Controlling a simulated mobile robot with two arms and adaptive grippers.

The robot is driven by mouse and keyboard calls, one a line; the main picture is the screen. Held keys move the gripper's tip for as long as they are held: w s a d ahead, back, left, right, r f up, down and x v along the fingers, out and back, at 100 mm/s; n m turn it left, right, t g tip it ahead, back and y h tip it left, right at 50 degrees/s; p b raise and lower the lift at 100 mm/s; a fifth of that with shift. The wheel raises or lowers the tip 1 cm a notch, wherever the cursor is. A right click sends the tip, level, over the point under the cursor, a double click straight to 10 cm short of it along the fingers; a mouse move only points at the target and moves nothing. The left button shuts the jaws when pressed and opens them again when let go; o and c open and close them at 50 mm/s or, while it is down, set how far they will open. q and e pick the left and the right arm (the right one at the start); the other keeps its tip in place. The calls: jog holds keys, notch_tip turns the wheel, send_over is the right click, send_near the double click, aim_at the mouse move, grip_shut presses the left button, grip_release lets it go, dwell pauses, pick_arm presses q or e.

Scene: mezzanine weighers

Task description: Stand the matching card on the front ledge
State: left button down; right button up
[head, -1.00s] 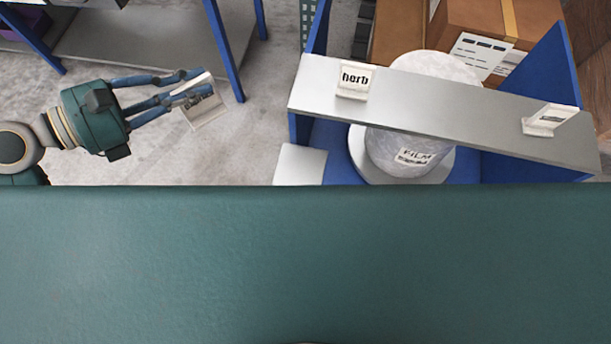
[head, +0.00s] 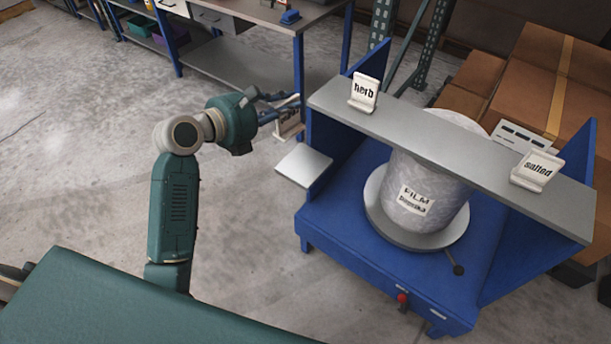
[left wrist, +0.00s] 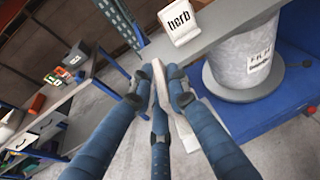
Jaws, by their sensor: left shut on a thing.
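My left gripper (head: 288,112) is shut on a white card (head: 289,125), which is partly hidden by the fingers; its print cannot be read. In the left wrist view the card (left wrist: 160,82) shows edge-on between the fingertips. The gripper is in the air left of the blue stand, near a small bare silver ledge (head: 304,165) at the stand's left side. A film roll (head: 428,190) labelled "FILM Paprika" stands on a round plate. Above it, a grey shelf (head: 440,142) carries an upright "herb" card (head: 364,93) and a "salted" card (head: 537,170). My right gripper is out of view.
The blue stand (head: 360,235) has upright side panels and a red knob (head: 402,298) at its front. Brown boxes (head: 545,85) stand behind it. A workbench (head: 235,65) with blue legs is at the back left. The floor left of the stand is clear.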

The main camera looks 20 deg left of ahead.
pick_arm(q)
jog(key=w+d+n+y+b, duration=0.1)
jog(key=w+d, duration=0.1)
jog(key=w, duration=0.5)
jog(key=shift+t+y, duration=0.3)
jog(key=shift+t, duration=0.1)
jog(key=f+b, duration=0.1)
jog(key=f, duration=0.5)
jog(key=f+b, duration=0.1)
jog(key=f, duration=0.5)
jog(key=f+b, duration=0.1)
jog(key=f, duration=0.5)
jog(key=shift+s+a+f, duration=0.25)
jog(key=shift+s+f, duration=0.05)
jog(key=shift+f, duration=0.05)
jog(key=shift+f+b, duration=0.35)
jog(key=shift+f, duration=0.15)
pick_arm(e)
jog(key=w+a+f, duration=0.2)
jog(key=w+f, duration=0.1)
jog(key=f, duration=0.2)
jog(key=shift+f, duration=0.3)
pick_arm(q)
jog(key=c, duration=1.7)
grip_release()
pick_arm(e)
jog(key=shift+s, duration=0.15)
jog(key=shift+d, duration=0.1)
